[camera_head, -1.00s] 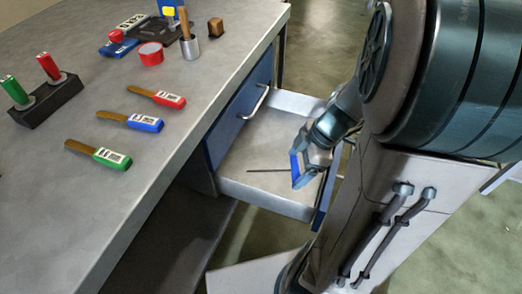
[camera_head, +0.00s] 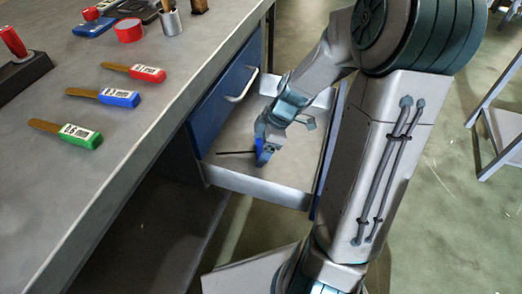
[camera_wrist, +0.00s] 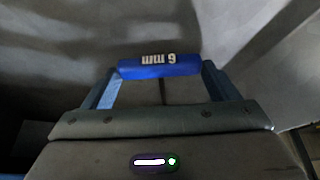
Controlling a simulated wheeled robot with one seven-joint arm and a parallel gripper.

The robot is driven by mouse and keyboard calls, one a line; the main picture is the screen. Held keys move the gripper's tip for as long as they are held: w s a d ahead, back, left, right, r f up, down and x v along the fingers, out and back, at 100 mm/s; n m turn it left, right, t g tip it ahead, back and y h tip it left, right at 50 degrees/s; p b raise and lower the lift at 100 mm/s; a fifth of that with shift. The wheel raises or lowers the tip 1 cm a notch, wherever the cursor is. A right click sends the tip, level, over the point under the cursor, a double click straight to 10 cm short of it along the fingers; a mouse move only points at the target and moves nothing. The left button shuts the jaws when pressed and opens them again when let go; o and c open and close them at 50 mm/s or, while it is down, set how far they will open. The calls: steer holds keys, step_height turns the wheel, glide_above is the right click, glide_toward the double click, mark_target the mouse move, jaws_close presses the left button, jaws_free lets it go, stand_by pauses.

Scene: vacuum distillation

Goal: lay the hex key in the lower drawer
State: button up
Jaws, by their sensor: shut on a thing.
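The hex key has a blue handle (camera_wrist: 158,67) marked "6 mm" and a thin dark shaft (camera_head: 236,153). My gripper (camera_wrist: 160,74) is shut on the handle, one finger at each end, in the wrist view. In the head view my gripper (camera_head: 264,149) is inside the outline of the open lower drawer (camera_head: 255,187), with the shaft pointing left. The key is low over the drawer floor; I cannot tell whether it touches. My arm hides part of the drawer's right side.
The closed upper drawer (camera_head: 219,107) has a blue front and a metal handle (camera_head: 243,84) above the open one. The drawer floor around the key looks clear.

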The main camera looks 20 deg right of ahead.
steer(key=shift+f, duration=0.4)
steer(key=shift+f, duration=0.2)
steer(key=o, duration=0.9)
steer(key=shift+o, duration=0.2)
steer(key=shift+r, duration=0.15)
